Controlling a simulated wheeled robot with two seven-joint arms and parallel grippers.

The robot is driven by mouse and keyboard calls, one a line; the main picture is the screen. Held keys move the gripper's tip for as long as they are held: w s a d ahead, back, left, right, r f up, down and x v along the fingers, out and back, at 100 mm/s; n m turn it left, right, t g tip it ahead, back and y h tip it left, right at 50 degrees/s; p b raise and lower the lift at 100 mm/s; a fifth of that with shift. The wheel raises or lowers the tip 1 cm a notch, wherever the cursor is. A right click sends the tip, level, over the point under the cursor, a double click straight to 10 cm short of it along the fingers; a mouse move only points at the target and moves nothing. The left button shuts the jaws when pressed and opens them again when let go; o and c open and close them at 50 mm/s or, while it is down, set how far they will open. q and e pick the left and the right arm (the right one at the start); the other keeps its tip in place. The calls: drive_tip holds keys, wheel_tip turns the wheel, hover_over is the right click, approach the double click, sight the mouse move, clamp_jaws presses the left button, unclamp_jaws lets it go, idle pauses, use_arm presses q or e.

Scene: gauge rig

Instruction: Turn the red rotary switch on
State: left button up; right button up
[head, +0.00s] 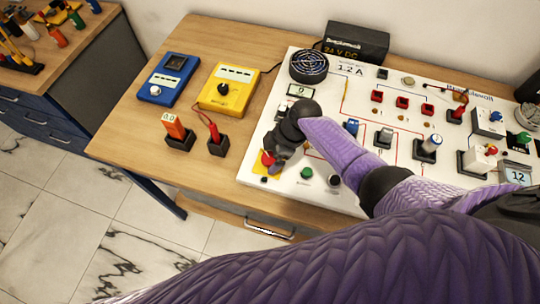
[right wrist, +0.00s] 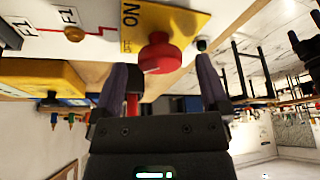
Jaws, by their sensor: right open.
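The red rotary switch (head: 268,158) sits on a yellow plate (head: 259,169) at the near left corner of the white panel. In the right wrist view the switch is a round red knob (right wrist: 159,53), and the yellow plate (right wrist: 186,18) carries the word "ON". My right gripper (head: 274,155) is over the switch and hides part of it. In the wrist view my open right gripper (right wrist: 160,66) has one finger on each side of the knob, with visible gaps. I cannot tell how deep the knob sits between the fingertips. My left gripper is out of view.
The white panel (head: 332,112) holds several other switches, sockets and plugs. A green button (head: 306,173) is just right of the red switch. Left of the panel are a yellow meter (head: 229,89), a blue meter (head: 167,80) and two black holders. The table's front left is clear.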

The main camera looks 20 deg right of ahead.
drive_tip(key=shift+a+f, duration=0.1)
drive_tip(key=shift+f, duration=0.2)
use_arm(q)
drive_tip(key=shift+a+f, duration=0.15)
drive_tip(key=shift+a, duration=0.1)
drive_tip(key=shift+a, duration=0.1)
